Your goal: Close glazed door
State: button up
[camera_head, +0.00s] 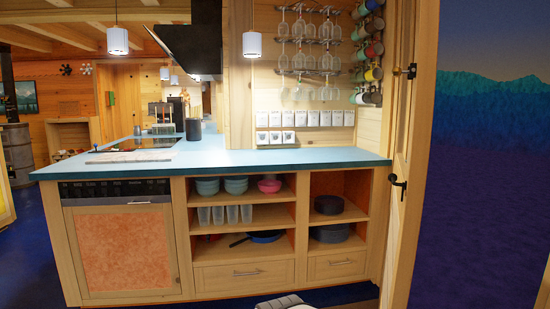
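A pale wooden door (403,150) stands at the right of the head view, seen at a steep angle. It has a dark lever handle (398,183) at mid height and a small brass-coloured fitting (404,71) higher up. Right of its wood, a dark blue outdoor scene with mountains shows; I cannot tell whether this is through its glass or through an opening. A grey-white part (283,302) shows at the bottom edge, perhaps mine. No gripper fingers can be made out, and nothing visible touches the handle.
A kitchen counter (262,158) with a blue top fills the middle, left of the door. Its open shelves hold bowls, cups and pans. Glasses and mugs hang on the wall above. Dark blue floor (34,262) lies open at the left.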

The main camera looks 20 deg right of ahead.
aim_at(421, 18)
jog(key=i, duration=1.1)
jog(key=z, duration=1.85)
